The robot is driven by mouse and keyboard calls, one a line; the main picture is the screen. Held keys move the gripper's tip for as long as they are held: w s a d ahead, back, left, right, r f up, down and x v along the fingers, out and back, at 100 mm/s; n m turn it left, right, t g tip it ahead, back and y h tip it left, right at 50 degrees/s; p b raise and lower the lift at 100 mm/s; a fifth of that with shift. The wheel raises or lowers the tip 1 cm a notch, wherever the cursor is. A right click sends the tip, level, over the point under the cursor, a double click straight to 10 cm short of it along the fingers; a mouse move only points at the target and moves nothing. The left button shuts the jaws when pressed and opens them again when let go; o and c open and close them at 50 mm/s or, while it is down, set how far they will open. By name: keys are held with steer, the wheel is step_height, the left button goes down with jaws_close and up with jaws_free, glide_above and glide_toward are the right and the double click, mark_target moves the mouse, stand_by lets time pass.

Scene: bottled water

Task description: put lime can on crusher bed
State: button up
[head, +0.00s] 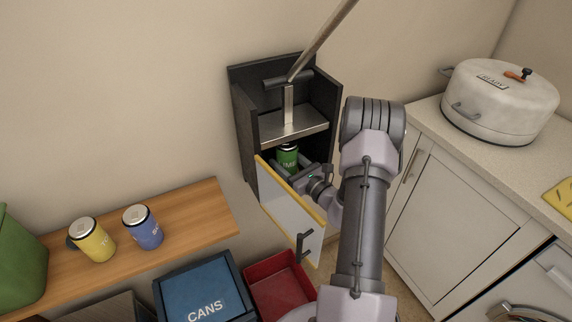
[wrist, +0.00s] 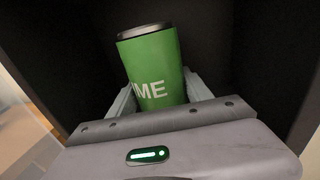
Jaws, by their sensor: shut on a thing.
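The green lime can (head: 287,157) is inside the lower bay of the dark crusher (head: 243,118), under its metal plate. It also shows in the wrist view (wrist: 158,72), slightly tilted in the picture, with "ME" readable. My gripper (head: 290,168) reaches in over the open door and is shut on the can; its fingers (wrist: 160,100) lie on both sides of it in the wrist view. The crusher bed under the can is hidden by the door and my gripper, so I cannot tell whether the can touches it.
The crusher's pale door (head: 285,205) with yellow edges hangs open in front. A long lever (head: 322,40) rises above. A yellow can (head: 92,240) and a blue can (head: 143,228) stand on the wooden shelf (head: 200,208). A blue CANS bin (head: 180,285) and red bin (head: 272,290) are below.

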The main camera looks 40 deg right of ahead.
steer(key=shift+r, duration=0.1)
steer(key=o, duration=1.5)
steer(key=shift+c, duration=0.2)
steer(key=shift+r, duration=0.1)
steer(key=s+p, duration=0.2)
steer(key=s, duration=1)
steer(key=shift+a, duration=0.25)
